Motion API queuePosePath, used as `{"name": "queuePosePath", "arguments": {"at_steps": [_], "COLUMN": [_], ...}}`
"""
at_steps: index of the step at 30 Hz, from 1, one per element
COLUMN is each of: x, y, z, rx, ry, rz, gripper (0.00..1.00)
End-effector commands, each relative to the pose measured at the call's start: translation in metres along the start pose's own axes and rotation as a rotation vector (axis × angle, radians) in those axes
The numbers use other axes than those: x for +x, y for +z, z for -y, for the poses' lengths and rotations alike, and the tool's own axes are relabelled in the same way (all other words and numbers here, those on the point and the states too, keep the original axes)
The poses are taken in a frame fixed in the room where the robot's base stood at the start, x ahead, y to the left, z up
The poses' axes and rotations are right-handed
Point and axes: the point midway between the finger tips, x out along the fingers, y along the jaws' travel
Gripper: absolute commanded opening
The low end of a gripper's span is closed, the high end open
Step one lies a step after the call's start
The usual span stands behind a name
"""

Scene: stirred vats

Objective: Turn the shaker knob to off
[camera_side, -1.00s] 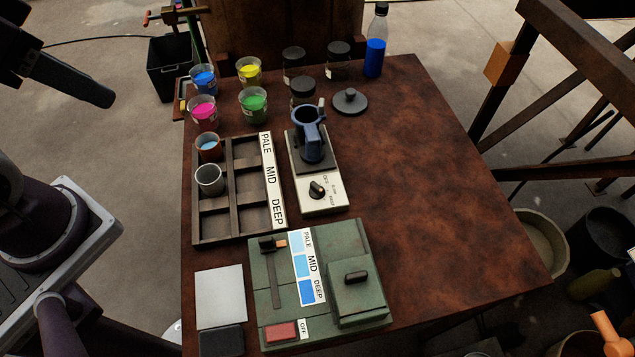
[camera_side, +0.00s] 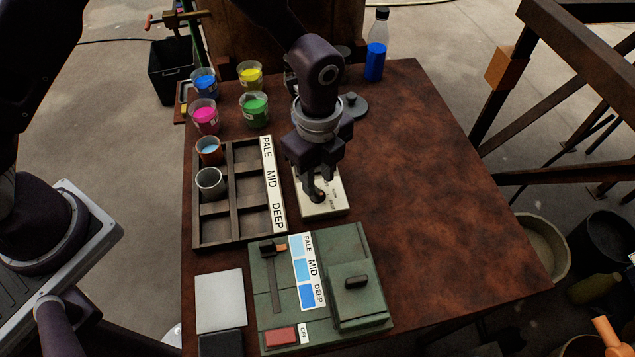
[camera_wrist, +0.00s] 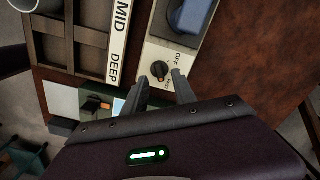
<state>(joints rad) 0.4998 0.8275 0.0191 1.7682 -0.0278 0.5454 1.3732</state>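The shaker (camera_side: 325,207) is a pale box with a dark platform, and my gripper covers most of it in the side view. Its black round knob (camera_wrist: 160,71) shows in the wrist view, on the pale panel (camera_wrist: 153,54) with OFF printed beside it. Which label the knob points at is too small to tell. My gripper (camera_wrist: 159,77) is open, with one finger on each side of the knob's near edge; contact cannot be told. In the side view my gripper (camera_side: 316,193) points down over the knob end of the shaker. The blue holder (camera_wrist: 192,14) on the shaker is partly visible.
A dark divided tray (camera_side: 240,200) with PALE, MID and DEEP labels stands left of the shaker. A green machine (camera_side: 350,300) is in front. Paint cups (camera_side: 254,110) and a blue bottle (camera_side: 376,50) stand behind. The table's right side (camera_side: 430,190) is clear.

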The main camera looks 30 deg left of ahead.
Motion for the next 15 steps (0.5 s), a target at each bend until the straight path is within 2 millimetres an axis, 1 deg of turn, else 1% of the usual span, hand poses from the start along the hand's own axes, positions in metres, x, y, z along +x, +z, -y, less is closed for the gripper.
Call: {"name": "queuePosePath", "arguments": {"at_steps": [1, 3, 6, 14, 15], "x": [0.009, 0.02, 0.028, 0.03, 0.03], "y": [0.0, 0.0, 0.0, 0.001, 0.001], "z": [-0.001, -0.001, -0.001, 0.0, 0.0], "rx": [0.0, 0.0, -0.002, -0.003, -0.003], "ry": [0.003, 0.003, 0.002, 0.0, 0.0], "rz": [0.002, 0.001, 0.001, 0.0, 0.0], "gripper": [0.33, 0.33, 0.33, 0.33, 0.25]}}
